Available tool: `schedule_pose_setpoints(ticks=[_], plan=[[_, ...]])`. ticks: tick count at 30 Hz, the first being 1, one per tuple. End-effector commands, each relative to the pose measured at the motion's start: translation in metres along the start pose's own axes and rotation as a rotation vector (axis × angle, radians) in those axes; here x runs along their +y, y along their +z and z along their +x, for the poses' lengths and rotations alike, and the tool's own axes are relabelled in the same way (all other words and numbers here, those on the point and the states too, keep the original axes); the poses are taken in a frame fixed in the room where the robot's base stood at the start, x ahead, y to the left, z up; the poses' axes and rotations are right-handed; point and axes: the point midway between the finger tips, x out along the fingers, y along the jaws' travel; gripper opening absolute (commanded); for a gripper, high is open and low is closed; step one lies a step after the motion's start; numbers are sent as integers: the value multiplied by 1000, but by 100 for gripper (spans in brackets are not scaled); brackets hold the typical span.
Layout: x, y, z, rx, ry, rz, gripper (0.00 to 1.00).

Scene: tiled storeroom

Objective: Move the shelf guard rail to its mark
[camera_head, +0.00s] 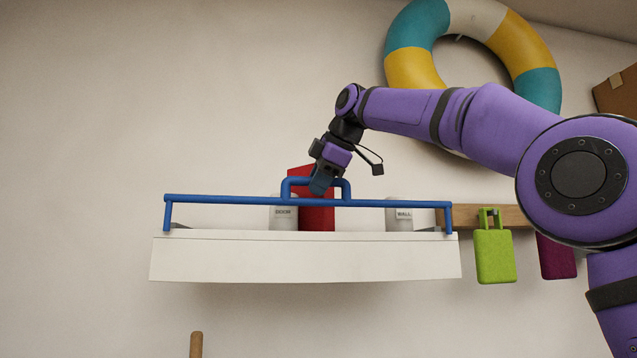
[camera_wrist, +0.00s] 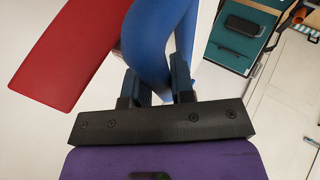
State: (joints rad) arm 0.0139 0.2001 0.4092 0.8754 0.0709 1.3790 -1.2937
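The shelf guard rail (camera_head: 235,200) is a long blue bar with a leg at each end and a raised handle near its middle. It stands along the front of the white shelf (camera_head: 300,262), its legs reaching down to about the shelf top. My gripper (camera_head: 321,184) is at the handle from above. I cannot make out a mark for the rail.
A red item (camera_head: 316,215) and two pale labelled cans, one left (camera_head: 283,217) and one right (camera_head: 400,216), stand behind the rail. Green (camera_head: 495,257) and purple (camera_head: 555,258) tags hang right of the shelf. A ring float (camera_head: 410,68) hangs above. The wall at left is clear.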

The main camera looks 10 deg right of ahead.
Motion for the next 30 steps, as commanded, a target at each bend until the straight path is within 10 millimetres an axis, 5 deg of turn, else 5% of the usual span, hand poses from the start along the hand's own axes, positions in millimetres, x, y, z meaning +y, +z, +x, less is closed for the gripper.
schedule_pose_setpoints(ticks=[1, 4, 14, 30], plan=[[1, 0, 0, 0, 4, 1, 28], [1, 1, 0, 0, 3, 1, 48], [0, 1, -3, -2, -3, 2, 48], [1, -1, -95, 3, 10, 0, 48]])
